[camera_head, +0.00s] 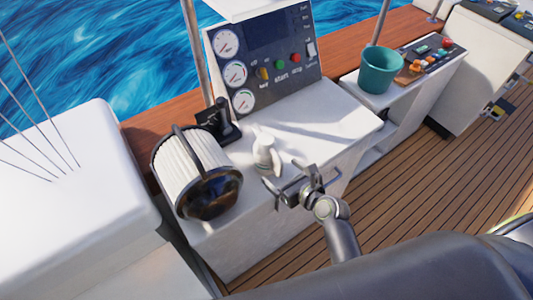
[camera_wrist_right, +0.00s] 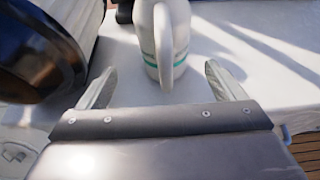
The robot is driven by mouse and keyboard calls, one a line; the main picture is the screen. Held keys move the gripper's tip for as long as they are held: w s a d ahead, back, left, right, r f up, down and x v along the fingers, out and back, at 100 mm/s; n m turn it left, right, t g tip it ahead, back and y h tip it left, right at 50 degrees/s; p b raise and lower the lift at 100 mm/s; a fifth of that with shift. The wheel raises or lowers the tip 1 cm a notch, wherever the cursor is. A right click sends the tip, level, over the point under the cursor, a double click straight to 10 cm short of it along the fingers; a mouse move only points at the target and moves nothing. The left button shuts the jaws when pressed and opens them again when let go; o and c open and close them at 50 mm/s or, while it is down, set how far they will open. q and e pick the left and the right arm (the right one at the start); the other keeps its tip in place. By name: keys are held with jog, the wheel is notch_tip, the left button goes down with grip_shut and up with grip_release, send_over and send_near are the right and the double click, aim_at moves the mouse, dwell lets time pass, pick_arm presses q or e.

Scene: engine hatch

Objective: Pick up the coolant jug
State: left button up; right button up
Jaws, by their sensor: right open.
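The coolant jug (camera_head: 264,152) is a small white jug standing upright on the white console top in the head view. In the right wrist view the jug (camera_wrist_right: 150,40) shows a green band and a handle facing me. My right gripper (camera_head: 288,184) is open just in front of the jug. In the right wrist view its two fingers (camera_wrist_right: 163,88) point toward the jug, which stands between and beyond their tips. The jug's top is cut off in that view. My left gripper is not in view.
A large white pleated filter with black ends (camera_head: 190,172) lies left of the jug. A black lever (camera_head: 222,122) and a gauge panel (camera_head: 266,62) stand behind. A teal bucket (camera_head: 379,70) is at right. The console top right of the jug is clear.

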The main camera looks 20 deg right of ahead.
aim_at(273, 168)
jog(key=shift+d+x, duration=0.15)
jog(key=shift+x, duration=1.4)
jog(key=shift+d+x, duration=0.15)
jog(key=shift+x, duration=1.35)
jog(key=shift+w+r, duration=0.1)
jog(key=c, duration=1.4)
jog(key=shift+r+p, duration=0.15)
jog(key=shift+p, duration=0.15)
jog(key=shift+c, duration=0.4)
